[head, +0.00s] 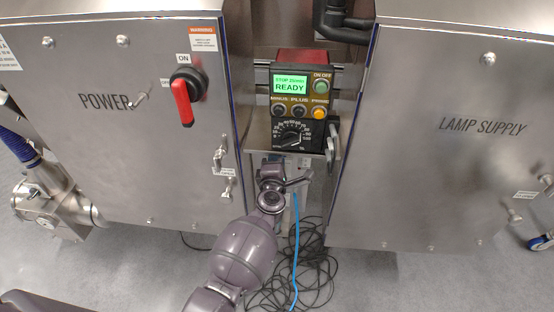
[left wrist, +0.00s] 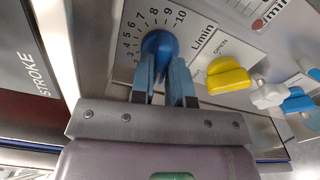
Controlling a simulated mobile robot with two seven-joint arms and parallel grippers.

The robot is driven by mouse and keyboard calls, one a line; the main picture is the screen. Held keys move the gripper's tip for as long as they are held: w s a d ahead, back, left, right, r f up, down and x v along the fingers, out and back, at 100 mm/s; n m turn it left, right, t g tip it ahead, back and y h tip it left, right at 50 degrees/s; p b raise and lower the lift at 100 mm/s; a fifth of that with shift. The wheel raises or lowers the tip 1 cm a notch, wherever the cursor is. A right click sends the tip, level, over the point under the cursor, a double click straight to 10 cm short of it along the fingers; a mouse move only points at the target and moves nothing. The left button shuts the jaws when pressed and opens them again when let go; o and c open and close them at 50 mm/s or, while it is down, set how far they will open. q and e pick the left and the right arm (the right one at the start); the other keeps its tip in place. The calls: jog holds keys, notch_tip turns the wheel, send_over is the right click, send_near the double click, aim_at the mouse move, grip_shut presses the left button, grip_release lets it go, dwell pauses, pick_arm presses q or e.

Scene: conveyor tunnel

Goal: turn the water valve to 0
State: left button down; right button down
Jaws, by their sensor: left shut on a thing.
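The water valve is seen as a blue round knob (left wrist: 160,45) in the left wrist view, on a metal panel with a printed L/min scale. Figures from about 3 to 10 show around it; the lower end of the scale is hidden. My left gripper (left wrist: 163,72) is shut on this knob, with one blue finger on each side. The knob's pointer cannot be made out. In the head view my left arm reaches up the middle, and its wrist (head: 270,198) is below the pump box. The knob is not visible there. My right gripper is not in view.
A yellow handle (left wrist: 228,77) marked OPEN, a white handle (left wrist: 269,95) and a blue handle (left wrist: 297,101) sit right of the knob. The POWER cabinet (head: 110,160) and LAMP SUPPLY cabinet (head: 450,160) flank the narrow gap. Black cables (head: 310,275) lie on the floor.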

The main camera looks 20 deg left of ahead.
pick_arm(q)
jog(key=c, duration=1.1)
grip_release()
jog(key=p+v, duration=0.1)
jog(key=v, duration=0.9)
jog(key=shift+s+p, duration=0.4)
jog(key=shift+d, duration=0.1)
